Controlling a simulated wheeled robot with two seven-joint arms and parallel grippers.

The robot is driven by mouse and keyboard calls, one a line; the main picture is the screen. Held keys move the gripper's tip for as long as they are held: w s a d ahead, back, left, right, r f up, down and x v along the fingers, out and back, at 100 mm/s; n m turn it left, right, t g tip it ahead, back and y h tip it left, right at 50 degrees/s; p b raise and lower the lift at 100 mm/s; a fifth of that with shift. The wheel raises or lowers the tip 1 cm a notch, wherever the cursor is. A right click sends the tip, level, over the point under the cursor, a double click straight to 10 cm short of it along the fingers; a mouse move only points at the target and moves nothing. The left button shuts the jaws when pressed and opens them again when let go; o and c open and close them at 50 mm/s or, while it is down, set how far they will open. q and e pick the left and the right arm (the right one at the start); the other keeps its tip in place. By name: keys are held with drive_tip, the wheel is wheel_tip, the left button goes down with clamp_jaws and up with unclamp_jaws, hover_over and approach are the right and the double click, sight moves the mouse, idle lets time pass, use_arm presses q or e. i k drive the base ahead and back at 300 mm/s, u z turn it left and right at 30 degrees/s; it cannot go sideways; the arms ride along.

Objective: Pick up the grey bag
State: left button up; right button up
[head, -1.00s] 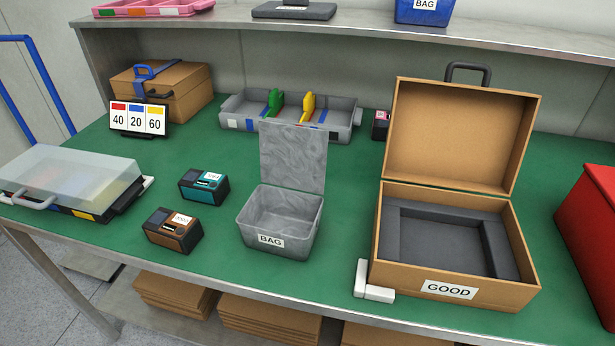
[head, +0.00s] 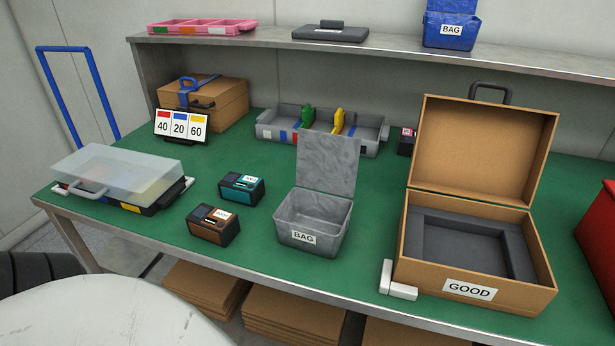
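The grey bag (head: 316,236) stands upright on the green table, just right of centre in the head view. It is an open grey box shape with a white BAG label on its front, and its lid (head: 328,163) is raised at the back. Its inside looks empty. Neither of my grippers shows in the head view, and nothing touches the bag.
An open cardboard case (head: 474,290) labelled GOOD stands to the right, with small white blocks (head: 398,286) at its left corner. Brown (head: 213,226) and teal (head: 241,189) boxes sit left of the bag. A clear-lidded case (head: 118,174) lies farther left. A blue bag (head: 451,30) is on the shelf.

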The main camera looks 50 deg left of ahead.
sight(314, 222)
drive_tip(key=k, duration=0.4)
drive_tip(key=u, duration=1.1)
